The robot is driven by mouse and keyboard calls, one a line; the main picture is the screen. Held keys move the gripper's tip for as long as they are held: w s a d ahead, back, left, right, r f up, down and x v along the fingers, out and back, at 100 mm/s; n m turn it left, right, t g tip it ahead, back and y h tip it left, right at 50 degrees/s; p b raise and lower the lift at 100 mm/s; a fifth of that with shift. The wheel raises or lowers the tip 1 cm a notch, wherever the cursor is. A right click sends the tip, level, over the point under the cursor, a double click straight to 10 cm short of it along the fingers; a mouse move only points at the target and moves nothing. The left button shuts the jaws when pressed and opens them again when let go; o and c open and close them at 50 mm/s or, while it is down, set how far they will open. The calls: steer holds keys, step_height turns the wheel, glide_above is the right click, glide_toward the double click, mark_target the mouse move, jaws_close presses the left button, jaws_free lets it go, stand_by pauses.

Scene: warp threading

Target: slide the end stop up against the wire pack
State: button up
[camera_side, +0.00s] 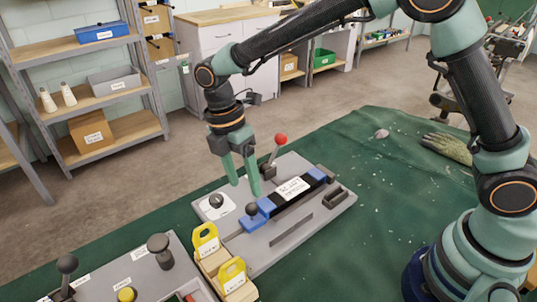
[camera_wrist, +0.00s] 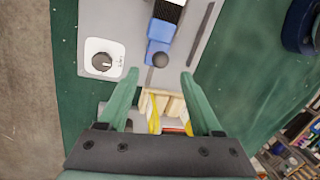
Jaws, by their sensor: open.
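The blue end stop (camera_side: 254,221) sits at the near left end of the track on the grey plate, with a dark round knob (camera_side: 252,209) on it. The black wire pack (camera_side: 285,202), with a white label and blue end pieces, lies in line behind it. Any gap between stop and pack is too small to tell. In the wrist view the stop (camera_wrist: 156,46) and its knob (camera_wrist: 160,60) lie just beyond the fingertips, with the wire pack (camera_wrist: 169,12) at the top edge. My gripper (camera_side: 244,187) is open and empty, above the plate near the knob; its fingers (camera_wrist: 161,76) are spread in the wrist view.
A red-balled lever (camera_side: 281,140) stands behind the track. A white dial plate (camera_side: 216,206) lies left of the stop. Yellow tagged holders (camera_side: 206,242) stand in front, beside a control panel (camera_side: 125,272). A glove (camera_side: 446,147) lies on the green cloth, which is mostly clear right of the plate.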

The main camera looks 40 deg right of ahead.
steer(key=r, duration=0.3)
steer(key=w+r, duration=0.1)
steer(key=r, duration=0.1)
steer(key=shift+a+r, duration=0.1)
steer(key=shift+a, duration=0.1)
steer(key=s+d+r+m+t+y, duration=0.1)
steer(key=s+d+r+m+t, duration=0.3)
steer(key=d+r+m, duration=0.55)
steer(key=s+d+f+m+t, duration=0.1)
steer(key=s+d+m+t, duration=0.2)
steer(key=s+d+m, duration=0.4)
steer(key=shift+d+f+m+t, duration=0.3)
steer(key=shift+d+f+m, duration=0.1)
steer(key=shift+d+m, duration=1.5)
steer(key=shift+a, duration=0.1)
